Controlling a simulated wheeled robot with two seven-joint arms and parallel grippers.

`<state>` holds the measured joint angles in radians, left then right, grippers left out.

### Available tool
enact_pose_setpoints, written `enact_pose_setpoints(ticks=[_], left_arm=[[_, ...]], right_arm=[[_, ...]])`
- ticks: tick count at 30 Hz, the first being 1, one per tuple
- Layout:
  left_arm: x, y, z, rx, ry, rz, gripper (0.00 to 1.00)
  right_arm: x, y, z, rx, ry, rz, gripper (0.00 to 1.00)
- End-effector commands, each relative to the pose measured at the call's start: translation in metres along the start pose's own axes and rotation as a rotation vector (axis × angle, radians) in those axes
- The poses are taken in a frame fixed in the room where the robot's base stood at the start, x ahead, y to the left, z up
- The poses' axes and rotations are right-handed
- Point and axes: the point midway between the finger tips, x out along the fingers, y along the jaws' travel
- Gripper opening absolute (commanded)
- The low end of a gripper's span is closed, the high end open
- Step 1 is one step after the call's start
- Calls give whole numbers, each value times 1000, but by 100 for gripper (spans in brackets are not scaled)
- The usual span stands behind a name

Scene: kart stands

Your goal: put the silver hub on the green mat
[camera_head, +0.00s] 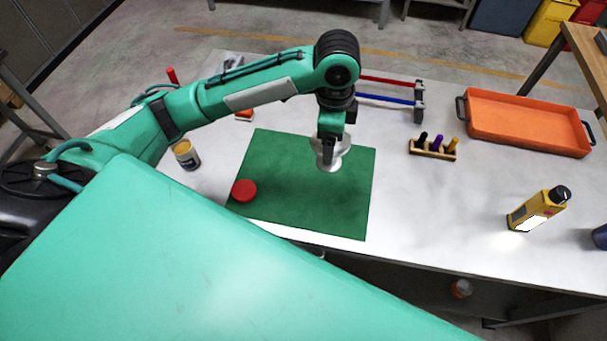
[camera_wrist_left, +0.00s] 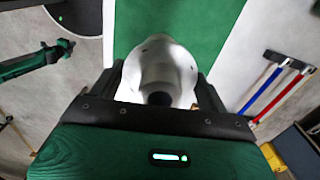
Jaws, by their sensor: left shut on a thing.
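The silver hub (camera_head: 330,160) is in my left gripper (camera_head: 328,150), over the upper right part of the green mat (camera_head: 310,205). In the left wrist view the hub (camera_wrist_left: 160,72) sits between the two fingers of the gripper (camera_wrist_left: 160,85), which are shut on it. The green mat (camera_wrist_left: 190,18) shows behind it. I cannot tell whether the hub touches the mat. My right gripper is not in view.
A red round lid (camera_head: 244,190) lies on the mat's left side. A jar (camera_head: 186,155) stands left of the mat. Red and blue bars (camera_head: 390,90) lie behind.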

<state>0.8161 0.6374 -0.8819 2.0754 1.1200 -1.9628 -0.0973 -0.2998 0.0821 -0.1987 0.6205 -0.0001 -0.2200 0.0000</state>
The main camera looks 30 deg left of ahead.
Motion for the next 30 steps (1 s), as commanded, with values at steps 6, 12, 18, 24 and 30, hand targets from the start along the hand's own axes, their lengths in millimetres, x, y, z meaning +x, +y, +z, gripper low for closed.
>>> enact_pose_setpoints(ticks=[6,12,18,24,30], left_arm=[[-34,-6,-18,450,-7,-6,44],[-53,-7,-27,734,-16,-6,44],[-53,-7,-30,841,-20,0,44],[-12,-7,-28,844,-21,5,44],[41,-8,-28,844,-21,3,44]], right_arm=[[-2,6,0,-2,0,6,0],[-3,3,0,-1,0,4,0],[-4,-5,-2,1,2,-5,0],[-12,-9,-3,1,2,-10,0],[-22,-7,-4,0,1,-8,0]])
